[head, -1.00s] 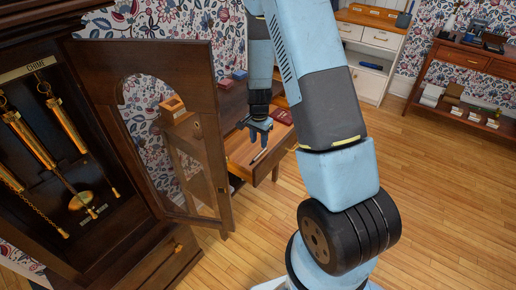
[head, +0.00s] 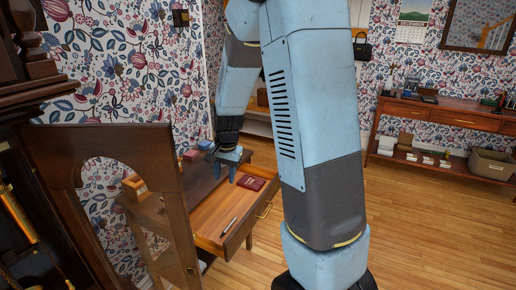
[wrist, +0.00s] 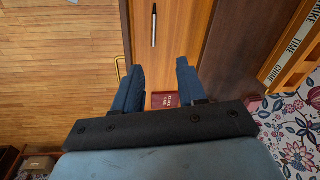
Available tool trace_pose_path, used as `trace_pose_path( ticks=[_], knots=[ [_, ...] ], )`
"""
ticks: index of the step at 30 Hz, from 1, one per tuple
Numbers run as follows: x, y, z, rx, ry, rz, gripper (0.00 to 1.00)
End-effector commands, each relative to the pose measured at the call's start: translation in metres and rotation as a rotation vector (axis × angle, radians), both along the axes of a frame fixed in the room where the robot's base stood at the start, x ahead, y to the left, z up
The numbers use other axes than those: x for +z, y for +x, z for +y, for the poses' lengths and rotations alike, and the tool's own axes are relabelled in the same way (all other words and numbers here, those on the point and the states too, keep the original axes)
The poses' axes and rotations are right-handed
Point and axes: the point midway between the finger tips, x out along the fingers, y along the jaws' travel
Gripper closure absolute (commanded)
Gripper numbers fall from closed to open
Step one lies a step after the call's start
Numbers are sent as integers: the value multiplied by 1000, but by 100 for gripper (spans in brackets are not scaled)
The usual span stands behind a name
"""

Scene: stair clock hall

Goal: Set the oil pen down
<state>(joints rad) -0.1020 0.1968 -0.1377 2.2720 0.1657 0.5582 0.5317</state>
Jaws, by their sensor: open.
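The oil pen (head: 229,226), slim and dark with a pale end, lies on the wooden bottom of an open drawer (head: 208,229). In the wrist view the oil pen (wrist: 154,26) lies ahead of the fingertips, apart from them. My gripper (head: 226,172) is open and empty above the back part of the drawer. Its two blue fingers also show in the wrist view (wrist: 158,75), with a gap between them. A dark red booklet (head: 251,182) lies in the drawer behind the pen, and it shows between the fingers in the wrist view (wrist: 165,101).
The clock's open door (head: 113,200) stands to the left of the drawer. Small red and blue boxes (head: 191,154) sit on the table top behind. A long side table (head: 440,112) stands at the back right. The floor to the right is clear.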

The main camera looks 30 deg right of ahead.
Motion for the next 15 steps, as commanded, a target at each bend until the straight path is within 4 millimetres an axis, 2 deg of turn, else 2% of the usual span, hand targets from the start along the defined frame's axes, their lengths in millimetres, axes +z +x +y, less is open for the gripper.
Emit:
trace_pose_path(
  ticks=[1,6,15],
  knots=[
    [17,-7,0,27,1,-22,59],
    [64,-33,1,125,-5,-79,59],
    [133,-88,0,299,-46,-180,59]
  ],
)
